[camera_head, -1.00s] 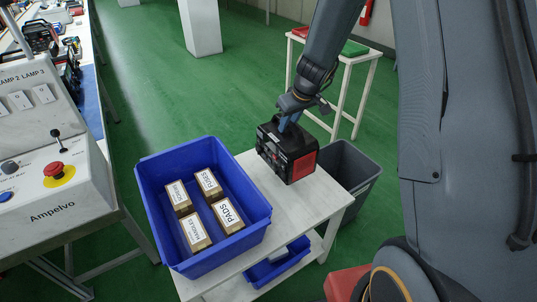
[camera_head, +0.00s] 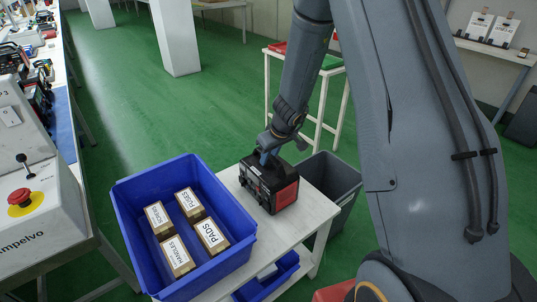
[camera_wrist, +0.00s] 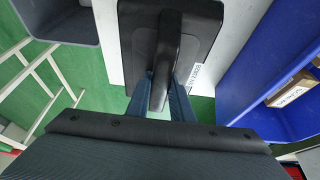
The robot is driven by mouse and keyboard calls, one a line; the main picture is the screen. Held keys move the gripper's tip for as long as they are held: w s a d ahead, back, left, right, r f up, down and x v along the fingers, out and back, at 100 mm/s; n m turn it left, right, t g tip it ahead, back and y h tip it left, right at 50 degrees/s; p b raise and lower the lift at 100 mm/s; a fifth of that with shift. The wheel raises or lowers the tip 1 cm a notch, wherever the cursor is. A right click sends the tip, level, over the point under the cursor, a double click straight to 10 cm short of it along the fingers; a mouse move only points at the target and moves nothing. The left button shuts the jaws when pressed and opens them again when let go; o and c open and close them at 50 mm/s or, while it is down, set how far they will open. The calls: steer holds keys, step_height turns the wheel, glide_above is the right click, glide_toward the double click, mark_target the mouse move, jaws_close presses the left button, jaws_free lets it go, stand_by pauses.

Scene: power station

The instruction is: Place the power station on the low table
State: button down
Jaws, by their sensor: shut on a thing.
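The power station (camera_head: 270,184) is a black box with a red end panel and a top handle. In the head view it is at the white low table (camera_head: 309,216), at the far end of the top beside the blue bin. It looks upright; whether its base touches the tabletop I cannot tell for sure. My gripper (camera_head: 268,154) is above it, shut on its handle. In the wrist view the blue fingers of my gripper (camera_wrist: 160,95) stand on both sides of the black handle (camera_wrist: 167,60), with the power station's top (camera_wrist: 198,30) beneath.
A blue bin (camera_head: 125,213) with several labelled boxes fills the table's near left part. A grey waste bin (camera_head: 335,172) stands right behind the table. A smaller blue bin (camera_head: 266,287) is on the lower shelf. A white stand (camera_head: 341,85) with red and green tops is behind.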

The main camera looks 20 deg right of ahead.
steer(key=shift+w+r, duration=0.1)
steer(key=shift+w, duration=0.05)
steer(key=c, duration=2)
jaws_free()
steer(key=shift+f, duration=0.2)
steer(key=o, duration=0.4)
steer(key=shift+o, duration=0.2)
steer(key=shift+s+r, duration=0.15)
steer(key=shift+s, duration=0.05)
steer(key=shift+r, duration=0.4)
steer(key=p+v, duration=0.2)
steer(key=v, duration=0.9)
steer(key=s+r+m+g+h, duration=0.1)
steer(key=s+r+m, duration=0.1)
steer(key=s, duration=1)
steer(key=s+a+r+m+g, duration=0.1)
steer(key=s+r+m+g, duration=0.1)
steer(key=s, duration=1.1)
steer(key=shift+s+a+g+h, duration=0.25)
steer(key=shift+a+g+h, duration=0.05)
steer(key=shift+a+h, duration=0.1)
